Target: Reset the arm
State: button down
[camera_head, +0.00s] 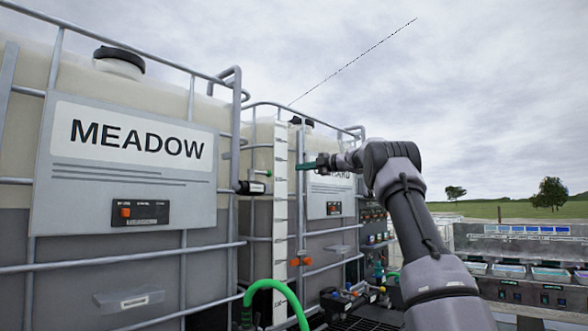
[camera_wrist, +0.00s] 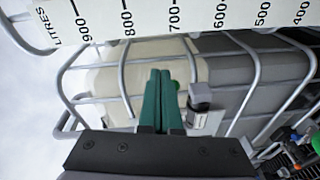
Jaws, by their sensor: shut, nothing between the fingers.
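My arm reaches up from the lower right in the head view and bends left at its top. My gripper (camera_head: 305,167) points left, level with the upper part of the white litre scale (camera_head: 280,200). In the wrist view my gripper (camera_wrist: 161,72) shows as two green fingers pressed together with nothing between them. The litre scale (camera_wrist: 190,14) runs across the top of the wrist view, beyond the fingertips. I cannot tell from these frames whether the fingertips touch anything.
A caged tank labelled MEADOW (camera_head: 130,150) fills the left. A second caged tank (camera_head: 330,205) stands behind my gripper. A green hose (camera_head: 275,288) curves at the bottom. A grey rack with trays (camera_head: 520,262) stands at right. Open sky lies above my arm.

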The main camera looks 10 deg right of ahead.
jog(key=shift+w+d, duration=0.15)
jog(key=shift+d, duration=0.3)
jog(key=shift+r, duration=0.15)
